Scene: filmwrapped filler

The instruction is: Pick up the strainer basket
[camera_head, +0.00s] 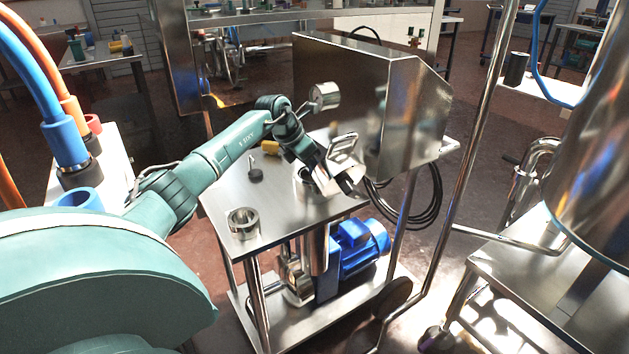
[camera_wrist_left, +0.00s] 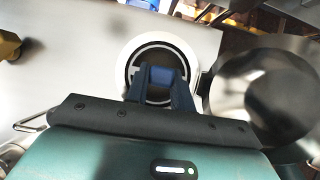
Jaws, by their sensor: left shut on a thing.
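My left gripper (camera_head: 346,184) reaches over the steel cart's top in the head view. In the left wrist view its dark fingers (camera_wrist_left: 162,76) are shut over a round opening with a pale rim (camera_wrist_left: 128,52). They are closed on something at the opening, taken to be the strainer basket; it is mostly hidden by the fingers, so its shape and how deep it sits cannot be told. My right gripper is not in view.
On the steel cart (camera_head: 222,196) are a metal ring (camera_head: 243,222), a black knob (camera_head: 256,175) and a yellow item (camera_head: 270,147). A blurred dark round body (camera_wrist_left: 262,95) is right of the fingers.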

